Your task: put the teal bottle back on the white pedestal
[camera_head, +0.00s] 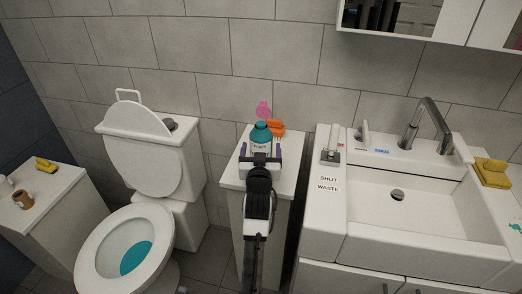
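The teal bottle (261,132) has a teal top and a pale label. It looks upright over the top of the white pedestal (287,177), towards its back. The bottle's base is hidden behind my gripper, so I cannot tell whether it touches the top. My gripper (260,155) is in front of the bottle, with its fingers spread wide to the left and right of the bottle's lower part. A gap seems to show between the fingers and the bottle.
An orange brush (275,127) and a pink item (264,109) are just behind the bottle. A toilet (148,165) with its lid up stands left, and a sink (398,215) stands right. A yellow sponge (492,173) lies on the far right counter.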

